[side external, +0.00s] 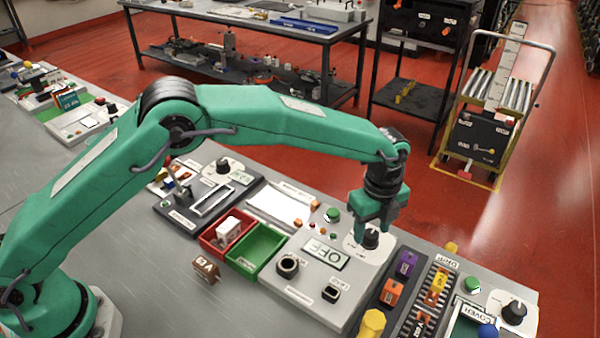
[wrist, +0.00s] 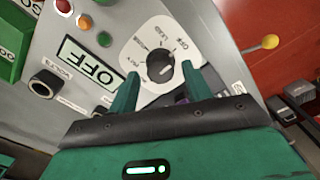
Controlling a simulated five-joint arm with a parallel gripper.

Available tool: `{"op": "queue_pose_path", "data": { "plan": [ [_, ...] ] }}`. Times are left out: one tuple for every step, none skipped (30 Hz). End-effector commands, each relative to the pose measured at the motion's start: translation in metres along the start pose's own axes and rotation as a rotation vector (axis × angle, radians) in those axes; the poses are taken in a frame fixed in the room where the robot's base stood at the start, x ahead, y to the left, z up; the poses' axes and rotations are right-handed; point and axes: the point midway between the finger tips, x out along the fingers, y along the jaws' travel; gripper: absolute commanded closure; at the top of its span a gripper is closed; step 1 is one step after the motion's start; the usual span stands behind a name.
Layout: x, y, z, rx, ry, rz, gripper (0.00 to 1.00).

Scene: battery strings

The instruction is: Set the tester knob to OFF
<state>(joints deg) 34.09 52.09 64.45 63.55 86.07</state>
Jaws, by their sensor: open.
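The tester knob (wrist: 160,64) is a round black knob with a white mark on a white dial plate. It also shows in the side external view (side external: 371,239), below my gripper. Words are printed around the dial, OFF among them; I cannot tell for sure which one the mark faces. The tester's display (wrist: 91,66) reads OFF, and it shows in the side external view too (side external: 319,254). My gripper (wrist: 160,70) is open, with one finger on each side of the knob. I cannot tell whether the fingers touch it. In the side external view my gripper (side external: 374,222) points straight down.
On the tester panel are a green button (side external: 332,214) and two black sockets (side external: 288,266) (side external: 331,292). Red (side external: 222,236) and green (side external: 256,250) bins stand to the left. A rack with coloured blocks (side external: 392,292) stands close on the right.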

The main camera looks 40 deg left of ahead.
Motion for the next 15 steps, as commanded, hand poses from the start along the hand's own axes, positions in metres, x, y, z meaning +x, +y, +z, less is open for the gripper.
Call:
{"op": "queue_pose_path", "data": {
  "plan": [
    [-0.004, 0.000, 0.000, 0.000, 0.000, -0.002, 0.51],
    [-0.005, 0.000, 0.000, 0.000, 0.000, -0.002, 0.51],
    [-0.008, 0.000, 0.000, 0.000, 0.000, -0.003, 0.51],
    [-0.009, -0.001, 0.000, 0.000, 0.000, -0.003, 0.51],
    [-0.011, -0.001, 0.000, 0.000, 0.000, -0.003, 0.51],
    [-0.014, -0.001, 0.000, 0.000, 0.000, -0.003, 0.51],
    [-0.015, -0.001, 0.000, 0.000, 0.000, -0.003, 0.51],
    [-0.017, -0.001, 0.000, 0.000, 0.000, -0.002, 0.51],
    [-0.019, -0.001, 0.000, 0.000, 0.000, -0.002, 0.51],
    [-0.020, -0.001, 0.000, 0.000, 0.000, -0.002, 0.51],
    [-0.021, -0.001, 0.000, 0.000, 0.000, -0.002, 0.51],
    [-0.022, -0.001, 0.000, 0.000, 0.000, -0.002, 0.51],
    [-0.023, -0.001, 0.000, 0.000, 0.000, -0.002, 0.51],
    [-0.024, -0.001, 0.000, 0.000, 0.000, -0.002, 0.51],
    [-0.024, 0.000, 0.000, 0.000, 0.000, -0.002, 0.51]
  ]
}}
